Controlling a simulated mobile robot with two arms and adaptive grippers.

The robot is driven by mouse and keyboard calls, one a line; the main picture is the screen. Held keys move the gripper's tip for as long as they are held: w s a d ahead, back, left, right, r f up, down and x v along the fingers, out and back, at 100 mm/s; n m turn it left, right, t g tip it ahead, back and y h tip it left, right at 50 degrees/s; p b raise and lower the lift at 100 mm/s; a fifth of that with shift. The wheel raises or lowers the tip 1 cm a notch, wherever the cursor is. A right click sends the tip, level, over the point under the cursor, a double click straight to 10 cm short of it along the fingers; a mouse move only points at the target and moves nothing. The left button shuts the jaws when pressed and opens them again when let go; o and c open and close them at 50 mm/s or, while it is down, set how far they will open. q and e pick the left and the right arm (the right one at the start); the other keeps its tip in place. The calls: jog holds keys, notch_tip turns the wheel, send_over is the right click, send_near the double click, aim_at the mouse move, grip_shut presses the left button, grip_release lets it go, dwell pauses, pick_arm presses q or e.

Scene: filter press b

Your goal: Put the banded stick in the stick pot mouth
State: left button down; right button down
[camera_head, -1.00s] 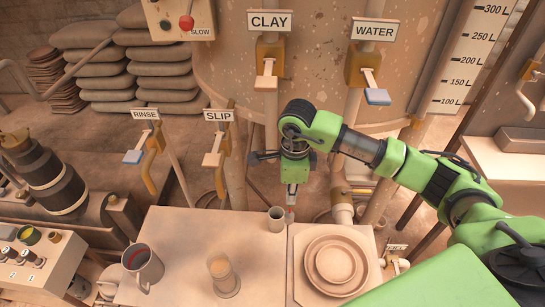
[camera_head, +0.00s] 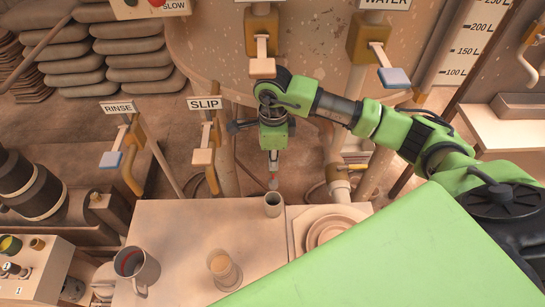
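The banded stick (camera_head: 273,183) is small and has a red band. It hangs down from my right gripper (camera_head: 273,168), which looks shut on its upper part. The stick pot (camera_head: 273,208) is a small grey-beige cup with a dark open mouth. It stands upright near the far right edge of the table. In this view the stick's lower end shows just above the pot's mouth. I cannot tell whether it is over the mouth or behind it. My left gripper is not in view.
A mug (camera_head: 137,270) with a red-and-dark inside and a tan cup (camera_head: 224,272) stand on the table (camera_head: 180,230). Round plates (camera_head: 330,229) lie right of the pot, partly covered by my green body. Rinse (camera_head: 112,158) and slip (camera_head: 204,155) levers stand behind the table.

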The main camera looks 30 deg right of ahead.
aim_at(273, 188)
notch_tip(273, 188, down, 15)
jog(key=b, duration=0.8)
jog(key=shift+r+b, duration=0.2)
jog(key=shift+b, duration=0.1)
jog(key=c, duration=2.2)
grip_release()
